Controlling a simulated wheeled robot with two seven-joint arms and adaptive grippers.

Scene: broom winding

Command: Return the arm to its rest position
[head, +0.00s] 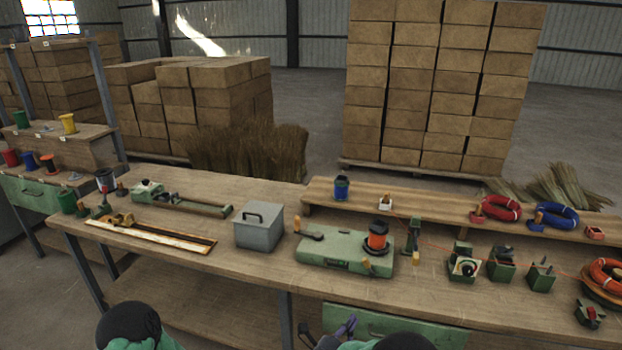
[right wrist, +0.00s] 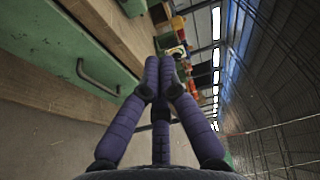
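My right gripper (head: 347,326) shows at the bottom edge of the head view, in front of the workbench (head: 190,290) and apart from it; most of it is cut off. In the right wrist view its purple fingers (right wrist: 160,64) are together at the tips, with nothing seen between them. A green drawer front (right wrist: 90,68) with a dark handle is to the left of the fingers there. A dark round part of my left arm shows at the lower left of the head view. My left gripper is out of view.
The bench carries a grey box (head: 259,228), a green case (head: 343,250) with an orange spool (head: 377,238), several green fixtures and red and blue coils. A green drawer (head: 390,327) hangs under the bench. Stacked boxes (head: 430,90) stand behind. Floor shows in front.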

